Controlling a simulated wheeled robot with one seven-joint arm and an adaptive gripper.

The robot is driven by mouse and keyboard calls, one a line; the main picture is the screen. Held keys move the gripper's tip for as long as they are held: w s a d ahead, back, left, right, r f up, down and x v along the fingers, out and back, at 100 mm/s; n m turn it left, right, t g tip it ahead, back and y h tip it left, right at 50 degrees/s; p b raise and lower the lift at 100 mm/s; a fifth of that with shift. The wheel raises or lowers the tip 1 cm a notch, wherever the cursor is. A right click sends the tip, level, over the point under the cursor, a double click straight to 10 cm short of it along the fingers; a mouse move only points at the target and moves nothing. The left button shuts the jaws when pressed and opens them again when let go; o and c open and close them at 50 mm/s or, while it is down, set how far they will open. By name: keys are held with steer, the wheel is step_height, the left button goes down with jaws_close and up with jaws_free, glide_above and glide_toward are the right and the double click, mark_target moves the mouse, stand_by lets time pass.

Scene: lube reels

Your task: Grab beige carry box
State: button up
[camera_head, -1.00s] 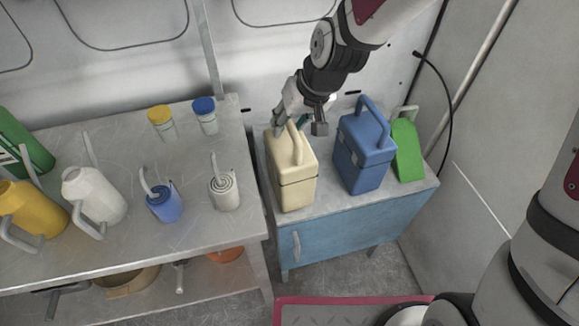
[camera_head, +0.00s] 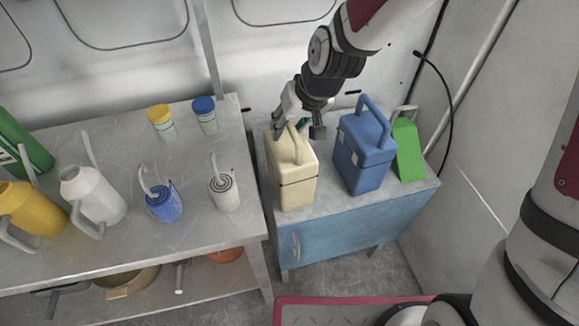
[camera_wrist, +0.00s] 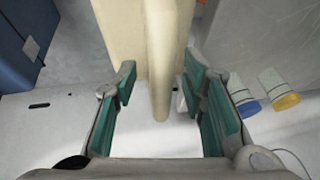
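The beige carry box (camera_head: 297,187) stands upright on top of the blue cabinet, near its left end, with its handle (camera_head: 298,146) on top. My gripper (camera_head: 298,124) is just above and behind the box top. In the wrist view, the box handle (camera_wrist: 160,75) reaches down between the two green finger pads of my gripper (camera_wrist: 160,92). Gaps show on both sides of the handle, wider on the left, so my gripper is open and not closed on it. The lower body of the box is mostly outside the wrist view.
A blue carry box (camera_head: 361,160) stands right of the beige one on the blue cabinet (camera_head: 352,225), with a green container (camera_head: 407,152) beyond. The metal workbench (camera_head: 120,250) at left holds a white jug (camera_head: 93,196), a blue can (camera_head: 164,205) and other containers.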

steer(key=shift+c, duration=0.3)
jaws_close()
